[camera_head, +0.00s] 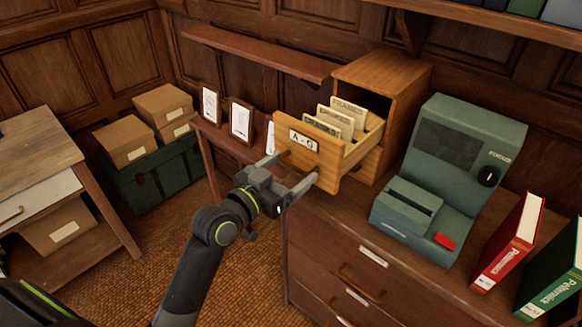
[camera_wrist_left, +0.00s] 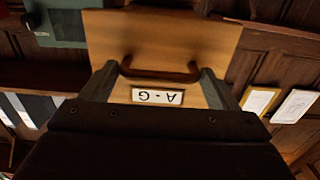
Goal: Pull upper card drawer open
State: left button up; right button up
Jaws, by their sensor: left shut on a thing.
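The upper card drawer (camera_head: 322,163), light wood with an "A - G" label, stands well out of the wooden card cabinet (camera_head: 385,80) in the head view. Tabbed cards (camera_head: 342,118) show inside it. My left gripper (camera_head: 292,172) is at the drawer front, shut on its handle. In the left wrist view the drawer front (camera_wrist_left: 160,45) appears upside down, with the curved handle (camera_wrist_left: 160,74) between the two fingers (camera_wrist_left: 157,85). The lower drawer is partly hidden under the upper one. My right gripper is not in view.
A green-grey machine (camera_head: 455,165) stands right of the cabinet on the dresser (camera_head: 330,235). A red binder (camera_head: 508,242) and a green binder (camera_head: 555,275) are at the right. Small framed cards (camera_head: 241,120) stand left of the drawer. A wall shelf (camera_head: 260,55) is above them.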

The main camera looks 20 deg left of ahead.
pick_arm(q)
jog(key=o, duration=1)
jog(key=shift+o, duration=0.5)
jog(key=shift+d, duration=0.1)
jog(key=v, duration=1.7)
jog(key=shift+s, duration=0.2)
